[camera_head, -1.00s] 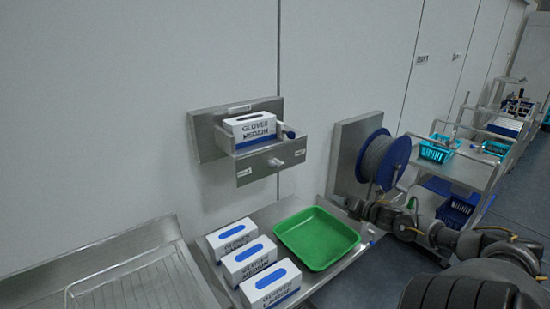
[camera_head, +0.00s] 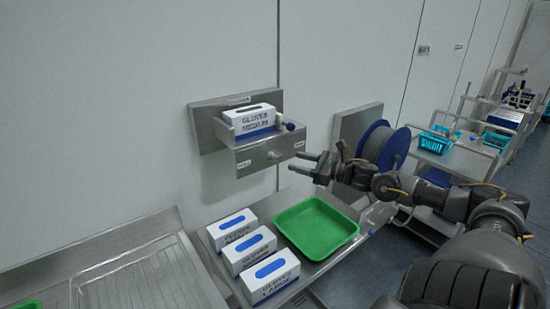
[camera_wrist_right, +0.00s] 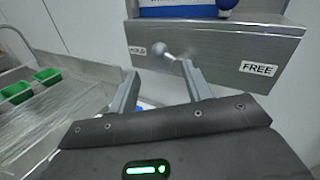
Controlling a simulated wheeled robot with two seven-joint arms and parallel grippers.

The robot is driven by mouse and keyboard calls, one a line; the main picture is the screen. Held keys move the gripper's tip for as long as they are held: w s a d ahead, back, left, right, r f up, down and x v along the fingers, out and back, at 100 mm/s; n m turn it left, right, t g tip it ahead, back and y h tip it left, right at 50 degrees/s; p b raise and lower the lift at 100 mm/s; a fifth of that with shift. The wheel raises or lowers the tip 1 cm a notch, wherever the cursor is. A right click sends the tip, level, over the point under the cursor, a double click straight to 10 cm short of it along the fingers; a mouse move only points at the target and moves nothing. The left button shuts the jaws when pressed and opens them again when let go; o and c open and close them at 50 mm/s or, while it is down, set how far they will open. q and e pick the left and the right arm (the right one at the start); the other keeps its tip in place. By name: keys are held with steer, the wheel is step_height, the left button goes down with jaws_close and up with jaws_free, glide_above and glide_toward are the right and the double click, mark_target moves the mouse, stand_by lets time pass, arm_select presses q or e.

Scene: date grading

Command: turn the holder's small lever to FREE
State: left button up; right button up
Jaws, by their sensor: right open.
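The grey metal holder (camera_head: 256,160) is on the wall with a white and blue glove box (camera_head: 252,122) in it. The small lever (camera_head: 273,155) is on its front face. In the right wrist view the lever's round knob (camera_wrist_right: 158,48) points left, toward the left label (camera_wrist_right: 137,49), which seems to read HOLD. The FREE label (camera_wrist_right: 258,68) is to the right. My right gripper (camera_head: 294,162) is open and empty, just right of the lever in the head view. In the wrist view the lever shows between its fingertips; contact cannot be told. My left gripper is out of view.
A blue ball knob (camera_head: 290,126) sticks up at the holder's right side. Below are several glove boxes (camera_head: 269,276) and a green tray (camera_head: 350,238) on a metal shelf. A blue cable reel (camera_head: 398,150) stands right of the holder, behind my right arm.

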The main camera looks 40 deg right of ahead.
mark_target(274, 156)
steer(key=shift+x, duration=1.85)
steer(key=shift+w+r, duration=0.2)
steer(key=shift+w, duration=0.2)
steer(key=p+x, duration=0.1)
steer(key=x, duration=0.1)
steer(key=shift+w+a, duration=0.15)
steer(key=shift+w, duration=0.05)
steer(key=shift+p+x, duration=0.5)
steer(key=shift+x, duration=0.55)
steer(key=shift+f, duration=0.2)
